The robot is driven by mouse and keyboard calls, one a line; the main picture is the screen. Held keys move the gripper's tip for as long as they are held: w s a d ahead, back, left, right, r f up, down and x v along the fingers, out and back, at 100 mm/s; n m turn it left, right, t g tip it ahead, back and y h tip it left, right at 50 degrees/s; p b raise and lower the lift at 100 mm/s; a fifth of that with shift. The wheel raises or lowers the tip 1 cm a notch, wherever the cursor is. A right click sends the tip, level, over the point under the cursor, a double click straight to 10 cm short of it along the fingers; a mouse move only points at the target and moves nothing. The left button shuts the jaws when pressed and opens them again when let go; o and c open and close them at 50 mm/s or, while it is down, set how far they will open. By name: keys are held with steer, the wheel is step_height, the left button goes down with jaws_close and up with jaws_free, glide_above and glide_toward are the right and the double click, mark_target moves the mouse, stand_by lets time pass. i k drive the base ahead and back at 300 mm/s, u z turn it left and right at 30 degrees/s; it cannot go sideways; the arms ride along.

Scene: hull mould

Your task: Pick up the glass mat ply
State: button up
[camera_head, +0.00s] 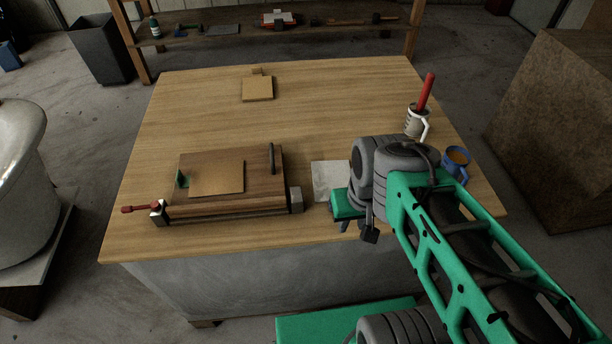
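A pale grey-white sheet, which looks like the glass mat ply (328,174), lies flat on the wooden table just right of the wooden mould. Its right side is hidden behind my arm. My gripper (352,228) is at the near right of the sheet, pointing down, with its green housing overlapping the sheet's lower right corner in the picture. Its fingertips are small and partly hidden, so I cannot tell whether they are apart or how high they are above the table.
The wooden mould (260,201) carries a tan board (217,178), a dark handle and a red-handled clamp (140,209). A tan block (257,88) lies at the back. A white mug (415,126) with a red-handled tool and a blue mug (456,164) stand right. The table's back middle is clear.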

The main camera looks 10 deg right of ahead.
mark_target(327, 176)
steer(key=z, duration=0.5)
steer(key=k, duration=1.2)
steer(key=u, duration=0.25)
steer(key=i, duration=0.5)
steer(key=u, duration=1.25)
steer(key=i, duration=0.6)
steer(key=u, duration=0.45)
